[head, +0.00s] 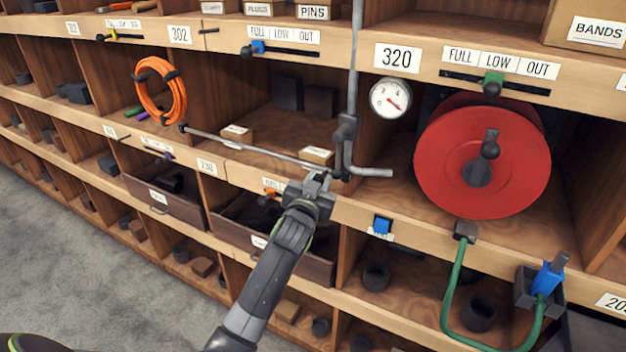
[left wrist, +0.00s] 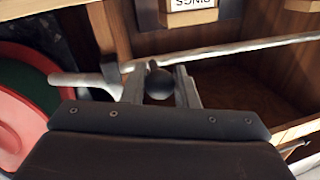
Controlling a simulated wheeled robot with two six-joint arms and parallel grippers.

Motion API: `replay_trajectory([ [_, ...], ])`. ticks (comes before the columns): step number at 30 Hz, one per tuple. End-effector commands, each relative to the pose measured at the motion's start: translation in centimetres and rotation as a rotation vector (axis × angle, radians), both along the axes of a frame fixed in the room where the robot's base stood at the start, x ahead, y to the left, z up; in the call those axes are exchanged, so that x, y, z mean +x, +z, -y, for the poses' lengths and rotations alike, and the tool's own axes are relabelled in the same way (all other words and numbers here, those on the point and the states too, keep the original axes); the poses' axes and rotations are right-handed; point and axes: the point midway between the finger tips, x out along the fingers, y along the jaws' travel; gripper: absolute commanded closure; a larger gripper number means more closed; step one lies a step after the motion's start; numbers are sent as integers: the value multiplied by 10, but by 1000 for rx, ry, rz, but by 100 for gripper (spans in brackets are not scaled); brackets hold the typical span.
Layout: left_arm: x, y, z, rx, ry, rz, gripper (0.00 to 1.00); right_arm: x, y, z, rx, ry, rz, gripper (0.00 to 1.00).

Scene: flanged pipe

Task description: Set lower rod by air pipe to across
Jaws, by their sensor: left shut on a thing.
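The lower rod (head: 245,147) is a thin grey bar lying across the front of the open bay, sloping slightly down to the right in the head view. It runs across the left wrist view (left wrist: 235,47) too. The air pipe (head: 354,65) comes down at its right and bends into a short elbow (head: 368,171). My left gripper (head: 318,183) is at the rod's right end, just left of the elbow. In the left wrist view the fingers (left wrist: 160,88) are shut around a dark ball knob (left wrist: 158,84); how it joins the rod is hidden. My right gripper is not seen.
A gauge (head: 391,98) and a red reel (head: 482,155) are at the right. An orange coil (head: 160,90) hangs at the left. A drawer (head: 300,252) stands partly open below my gripper. A green hose (head: 450,300) hangs at the lower right.

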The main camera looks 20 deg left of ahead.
Motion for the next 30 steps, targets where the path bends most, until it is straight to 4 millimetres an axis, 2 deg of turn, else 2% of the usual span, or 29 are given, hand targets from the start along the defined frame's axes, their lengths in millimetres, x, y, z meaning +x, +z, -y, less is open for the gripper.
replay_trajectory([
  [6, 0, -2, 1, -7, -2, -3, 100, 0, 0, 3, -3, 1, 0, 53],
  [7, 0, -2, 1, -8, -2, -3, 72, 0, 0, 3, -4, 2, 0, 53],
  [11, 0, -2, 1, -6, -2, -3, 55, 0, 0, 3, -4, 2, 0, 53],
  [12, 0, -2, 1, -6, -2, -3, 53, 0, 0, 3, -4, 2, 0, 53],
  [23, -5, -2, 1, -4, -2, -1, 53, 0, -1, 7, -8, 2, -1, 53],
  [30, -35, -3, 5, -7, -2, -2, 53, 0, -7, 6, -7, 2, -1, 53],
])
